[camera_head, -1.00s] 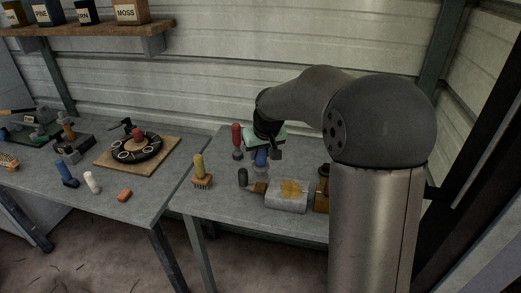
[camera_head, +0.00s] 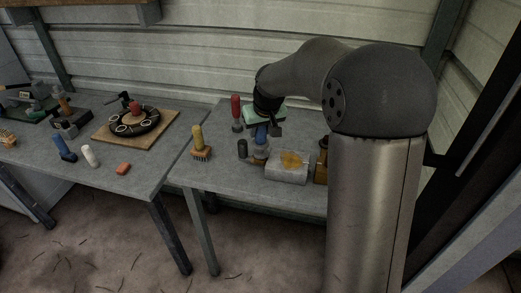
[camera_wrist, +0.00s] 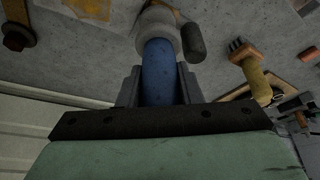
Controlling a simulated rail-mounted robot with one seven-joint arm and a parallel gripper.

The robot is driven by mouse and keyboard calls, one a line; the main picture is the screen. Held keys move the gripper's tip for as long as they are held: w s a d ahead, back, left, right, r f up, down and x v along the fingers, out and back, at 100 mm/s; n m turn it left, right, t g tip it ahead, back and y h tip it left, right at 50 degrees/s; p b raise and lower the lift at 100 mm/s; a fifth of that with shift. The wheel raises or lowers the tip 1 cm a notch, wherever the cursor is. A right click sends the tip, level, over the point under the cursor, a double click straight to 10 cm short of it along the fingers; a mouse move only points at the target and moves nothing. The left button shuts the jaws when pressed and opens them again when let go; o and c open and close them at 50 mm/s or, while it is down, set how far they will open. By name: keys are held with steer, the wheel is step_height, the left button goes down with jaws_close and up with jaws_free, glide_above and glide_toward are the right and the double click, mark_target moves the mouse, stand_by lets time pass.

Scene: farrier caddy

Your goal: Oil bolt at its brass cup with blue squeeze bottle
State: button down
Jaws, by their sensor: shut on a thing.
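My gripper (camera_head: 264,130) is shut on a blue cylinder (camera_head: 262,134), which I take as the blue squeeze bottle. In the wrist view the blue body (camera_wrist: 158,72) sits between my fingers, with a wider pale grey far end (camera_wrist: 160,22). It points down to the back left of a grey block (camera_head: 287,172) with an orange-yellow patch (camera_head: 292,160). A small brown, brass-like piece (camera_head: 259,161) shows just below the held end. I cannot tell whether they touch. No bolt can be clearly made out.
A dark cylinder (camera_head: 242,149) stands close left of the held end. A red-handled tool (camera_head: 236,108) and a yellow-handled brush (camera_head: 198,142) stand nearby. A brown block (camera_head: 321,168) is right of the grey block. The left table holds a board (camera_head: 155,138) and another blue item (camera_head: 61,146).

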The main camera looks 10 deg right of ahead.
steer(key=shift+f+b, duration=0.4)
steer(key=shift+f, duration=0.1)
stand_by(0.7)
steer(key=shift+r, duration=0.15)
stand_by(0.4)
steer(key=shift+r+p, duration=2.35)
steer(key=shift+r, duration=1)
